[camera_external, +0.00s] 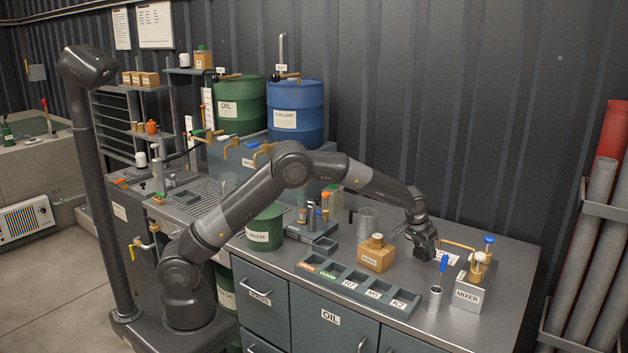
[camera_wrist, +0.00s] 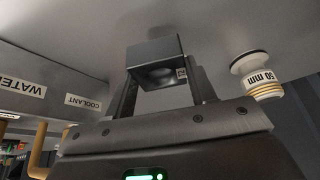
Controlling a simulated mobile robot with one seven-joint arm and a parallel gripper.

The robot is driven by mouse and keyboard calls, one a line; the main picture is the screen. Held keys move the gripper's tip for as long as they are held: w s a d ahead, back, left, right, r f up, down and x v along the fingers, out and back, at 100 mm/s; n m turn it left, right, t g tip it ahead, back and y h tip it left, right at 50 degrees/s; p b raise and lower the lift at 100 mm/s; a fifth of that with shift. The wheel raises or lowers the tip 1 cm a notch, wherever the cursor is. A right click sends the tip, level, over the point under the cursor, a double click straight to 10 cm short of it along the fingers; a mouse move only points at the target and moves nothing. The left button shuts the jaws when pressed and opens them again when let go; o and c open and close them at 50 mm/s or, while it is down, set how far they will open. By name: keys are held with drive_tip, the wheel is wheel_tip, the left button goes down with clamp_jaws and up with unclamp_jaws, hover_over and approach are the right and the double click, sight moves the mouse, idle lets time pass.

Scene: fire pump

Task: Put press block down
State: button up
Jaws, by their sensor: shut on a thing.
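The press block (camera_wrist: 152,50) is a dark, square-edged block with a round hollow and a small pale label, partly too dark to read. My gripper (camera_wrist: 163,78) is shut on it, one finger on each side, in the wrist view. In the external view my gripper (camera_external: 425,249) is low over the right part of the steel workbench (camera_external: 388,327), between the tan container and the mixer. The block cannot be told apart from the dark gripper there. I cannot tell whether it touches the bench.
A white piece marked 50 mm (camera_wrist: 262,78) is right of the block. The mixer (camera_external: 469,290), a metal cup (camera_external: 435,299) with a blue-handled tool, a tan container (camera_external: 376,255) and a sorting tray (camera_external: 357,285) surround my gripper. The bench's front right is clear.

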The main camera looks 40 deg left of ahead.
drive_tip(key=shift+f, duration=1.65)
drive_tip(key=o, duration=1.2)
drive_tip(key=shift+f, duration=0.15)
